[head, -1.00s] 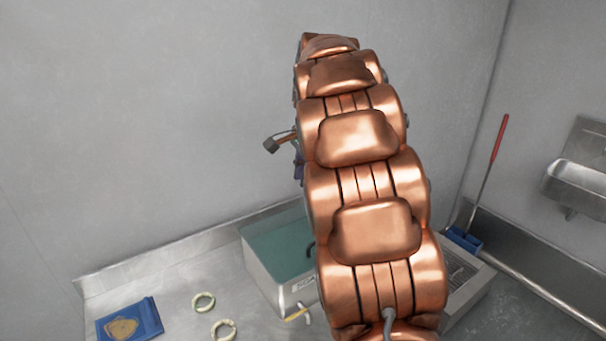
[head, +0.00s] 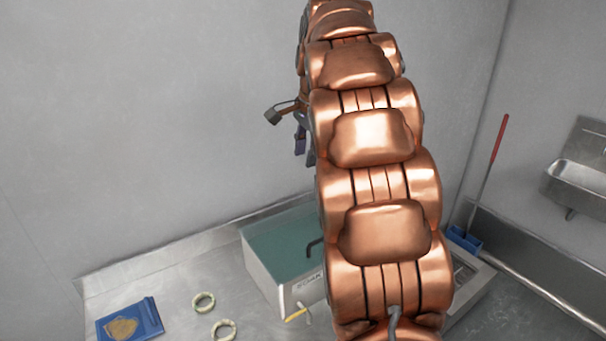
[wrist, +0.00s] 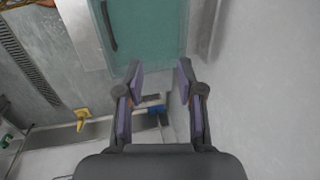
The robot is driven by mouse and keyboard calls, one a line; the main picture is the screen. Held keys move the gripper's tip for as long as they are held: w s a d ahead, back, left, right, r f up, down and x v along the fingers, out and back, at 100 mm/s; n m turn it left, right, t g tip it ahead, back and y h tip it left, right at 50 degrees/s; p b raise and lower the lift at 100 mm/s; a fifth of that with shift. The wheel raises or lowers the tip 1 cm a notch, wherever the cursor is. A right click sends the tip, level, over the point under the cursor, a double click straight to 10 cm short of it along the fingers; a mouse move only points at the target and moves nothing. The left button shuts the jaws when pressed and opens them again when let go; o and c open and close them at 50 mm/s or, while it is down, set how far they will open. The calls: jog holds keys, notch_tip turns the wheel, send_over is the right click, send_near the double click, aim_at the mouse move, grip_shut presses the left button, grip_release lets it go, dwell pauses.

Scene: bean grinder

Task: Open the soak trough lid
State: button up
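The soak trough (head: 268,276) is a metal box with a label on its front, on the counter left of my arm. Its teal see-through lid (head: 275,243) lies flat across the top, with a dark handle (head: 314,246) partly behind my arm. In the wrist view the lid (wrist: 155,35) is at the top centre, with its handle (wrist: 108,27) left of the fingers. My gripper (wrist: 159,69) is open and empty, apart from the handle. In the head view my arm mostly hides the gripper, and part of it (head: 300,137) shows above the trough.
A blue dustpan-like tray (head: 130,320) with a brown patch and two pale rings (head: 203,302) lie on the counter (head: 180,275) at left. A yellow-tipped tool (head: 297,314) lies before the trough. A red-handled brush (head: 490,165) and wall basin (head: 580,183) are at right. A wall stands behind.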

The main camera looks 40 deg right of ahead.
jog(key=shift+v, duration=2.55)
jog(key=shift+c, duration=0.3)
